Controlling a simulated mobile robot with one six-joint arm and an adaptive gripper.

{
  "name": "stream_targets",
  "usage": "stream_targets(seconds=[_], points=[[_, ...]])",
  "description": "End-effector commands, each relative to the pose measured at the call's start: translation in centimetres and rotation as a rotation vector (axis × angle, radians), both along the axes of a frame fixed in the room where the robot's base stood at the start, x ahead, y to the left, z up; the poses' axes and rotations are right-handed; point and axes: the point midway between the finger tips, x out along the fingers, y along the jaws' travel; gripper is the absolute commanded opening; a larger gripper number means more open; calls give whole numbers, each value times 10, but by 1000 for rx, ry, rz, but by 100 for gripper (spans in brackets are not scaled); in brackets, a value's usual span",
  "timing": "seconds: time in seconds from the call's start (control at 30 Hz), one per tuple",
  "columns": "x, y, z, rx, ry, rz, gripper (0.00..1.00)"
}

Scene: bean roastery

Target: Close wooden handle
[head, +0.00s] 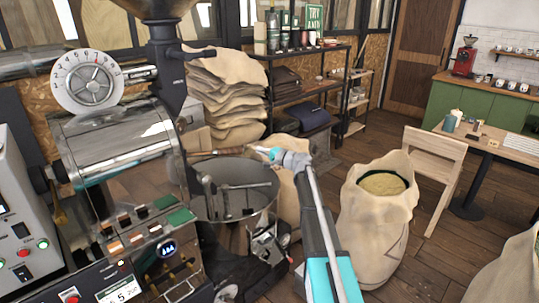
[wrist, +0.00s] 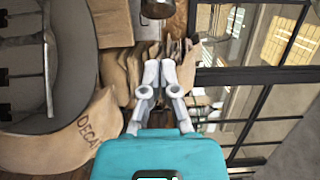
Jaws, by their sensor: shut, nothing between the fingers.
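The wooden handle (head: 230,151) is a short brown rod. It sticks out to the right from the front of the roaster (head: 120,150), above the round cooling tray (head: 240,185). My gripper (head: 258,149) is just off the rod's right end in the head view, pointing left; whether it touches the rod cannot be told. In the wrist view my gripper (wrist: 158,70) has its pale fingertips together and empty. A dark brown rounded piece (wrist: 157,9), perhaps the handle's end, shows ahead of the fingertips, with a gap in the picture.
Stacked sacks (head: 225,95) and a black shelf (head: 300,75) stand behind. An open sack of beans (head: 375,225) and a wooden chair (head: 430,165) are to the right. The cooling tray also shows at left in the wrist view (wrist: 80,75). Some floor is clear between sack and shelf.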

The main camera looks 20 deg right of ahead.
Motion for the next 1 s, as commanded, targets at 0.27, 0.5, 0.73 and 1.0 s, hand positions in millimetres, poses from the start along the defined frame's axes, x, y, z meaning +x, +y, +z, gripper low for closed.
stream_targets(seconds=[0.27,0.5,0.73,1.0], points=[[7,33,0,0,0,2,0],[9,43,0,0,0,0,0],[9,44,0,0,0,1,0],[9,42,0,0,0,-5,0]])
